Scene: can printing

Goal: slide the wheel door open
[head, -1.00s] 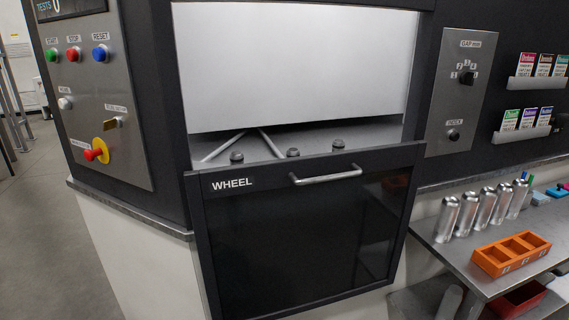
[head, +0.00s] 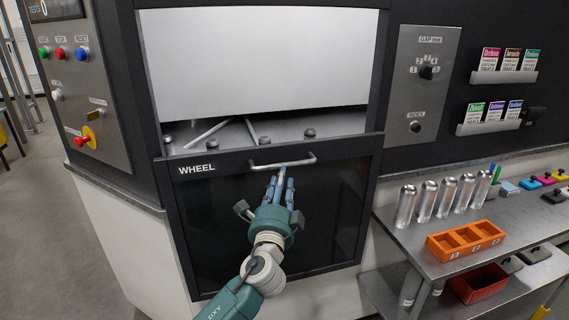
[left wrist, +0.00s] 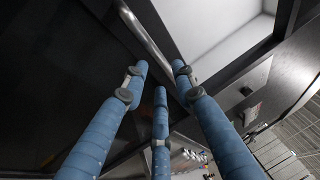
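The wheel door (head: 215,230) is a dark glossy panel in a black frame with a "WHEEL" label. An opening shows above its top edge. Its silver bar handle (head: 284,163) is near the top of the door and also shows in the left wrist view (left wrist: 148,35). My left gripper (head: 282,177) has blue fingers pointing up at the handle, just below or at its middle. In the left wrist view its fingertips (left wrist: 160,72) are spread apart, close to the bar. I cannot tell whether they touch it. My right gripper is not in view.
Grey knobs (head: 264,141) and rods lie inside the opening, below a white panel (head: 260,60). To the right, a metal table (head: 400,222) holds several silver cans (head: 427,200) and an orange tray (head: 466,242). A button panel (head: 85,95) is at the left.

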